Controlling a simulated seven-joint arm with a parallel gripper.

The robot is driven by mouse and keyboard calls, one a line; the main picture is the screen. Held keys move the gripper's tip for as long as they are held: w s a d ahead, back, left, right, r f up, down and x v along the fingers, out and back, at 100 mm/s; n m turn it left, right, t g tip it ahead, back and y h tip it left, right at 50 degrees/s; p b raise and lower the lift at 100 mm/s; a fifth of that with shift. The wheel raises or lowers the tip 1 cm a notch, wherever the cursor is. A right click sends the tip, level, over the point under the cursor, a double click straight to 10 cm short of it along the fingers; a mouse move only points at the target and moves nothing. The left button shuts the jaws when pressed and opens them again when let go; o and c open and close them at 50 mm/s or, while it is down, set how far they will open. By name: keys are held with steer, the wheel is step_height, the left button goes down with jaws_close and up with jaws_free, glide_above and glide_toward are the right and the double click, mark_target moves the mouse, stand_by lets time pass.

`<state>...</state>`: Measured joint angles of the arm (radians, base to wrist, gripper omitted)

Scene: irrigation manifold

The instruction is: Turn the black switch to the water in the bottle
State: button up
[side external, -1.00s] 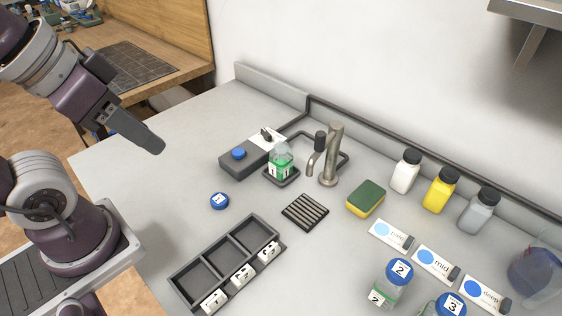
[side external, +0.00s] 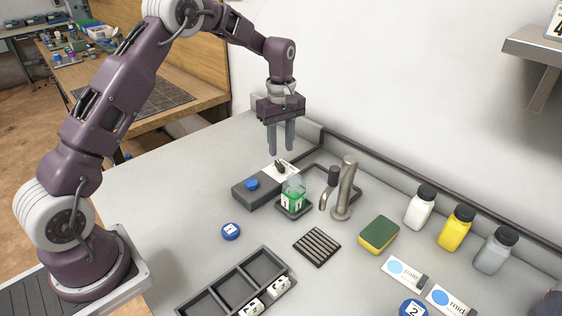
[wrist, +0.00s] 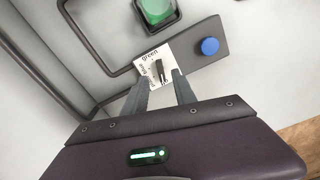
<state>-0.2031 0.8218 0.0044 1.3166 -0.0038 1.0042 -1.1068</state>
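The black switch (side external: 280,168) sits on a white plate (side external: 283,173) at the end of a dark grey box. In the wrist view the black switch (wrist: 159,72) stands between and just beyond my fingertips, and the plate (wrist: 148,66) has the word "green" readable along one edge; other words are too small to read. My gripper (side external: 282,152) points down above the switch, with its fingers apart and empty; it also shows in the wrist view (wrist: 163,76). The bottle (side external: 292,196) with green liquid and a label 1 stands uncapped on a dark pad beside the box.
A blue button (side external: 252,184) is on the box's other end. A metal faucet (side external: 344,190) stands right of the bottle, and a dark hose (side external: 400,180) runs along the wall. A blue cap (side external: 231,231), a drain grate (side external: 317,246) and a sponge (side external: 379,234) lie in front.

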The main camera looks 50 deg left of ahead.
mark_target(281, 165)
step_height(281, 165, down, 6)
steer(key=shift+r, duration=0.1)
jaws_close()
